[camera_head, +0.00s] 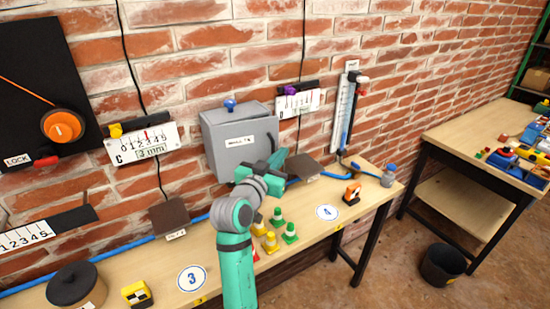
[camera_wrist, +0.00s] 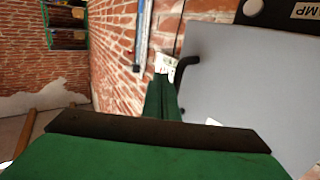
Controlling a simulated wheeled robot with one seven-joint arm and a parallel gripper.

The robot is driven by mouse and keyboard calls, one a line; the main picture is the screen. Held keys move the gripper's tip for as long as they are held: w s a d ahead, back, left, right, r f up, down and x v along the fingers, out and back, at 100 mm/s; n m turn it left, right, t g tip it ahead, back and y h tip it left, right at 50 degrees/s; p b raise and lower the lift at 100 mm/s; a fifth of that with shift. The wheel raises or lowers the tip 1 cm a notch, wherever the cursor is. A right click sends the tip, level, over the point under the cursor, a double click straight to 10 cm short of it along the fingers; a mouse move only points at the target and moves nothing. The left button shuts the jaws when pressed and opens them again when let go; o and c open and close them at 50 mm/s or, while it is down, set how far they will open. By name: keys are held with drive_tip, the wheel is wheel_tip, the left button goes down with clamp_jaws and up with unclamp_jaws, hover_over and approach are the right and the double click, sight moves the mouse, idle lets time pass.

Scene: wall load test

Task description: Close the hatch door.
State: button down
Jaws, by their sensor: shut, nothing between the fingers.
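The grey hatch box (camera_head: 228,158) is mounted on the brick wall, with a white label on its front face and a blue knob (camera_head: 230,105) on top. A black handle (camera_head: 271,143) is at the right side of the front. My gripper (camera_head: 276,162) is at the lower right of the front face, its fingers shut and empty. In the wrist view the grey door panel (camera_wrist: 245,85) fills the right side, and its black handle (camera_wrist: 187,64) is just right of my green fingertips (camera_wrist: 163,90). I cannot tell whether the door is fully shut or whether I touch it.
The workbench (camera_head: 222,280) below holds green and yellow cones (camera_head: 290,233), an orange block (camera_head: 352,192) and a dark pot (camera_head: 75,287). Gauges (camera_head: 143,142) and a tube panel (camera_head: 345,110) hang on the wall. A second table (camera_head: 450,130) and a bin (camera_head: 442,265) stand right.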

drive_tip(key=shift+w, duration=0.4)
idle(0.3)
drive_tip(key=shift+s+d, duration=0.1)
drive_tip(key=shift+d, duration=0.1)
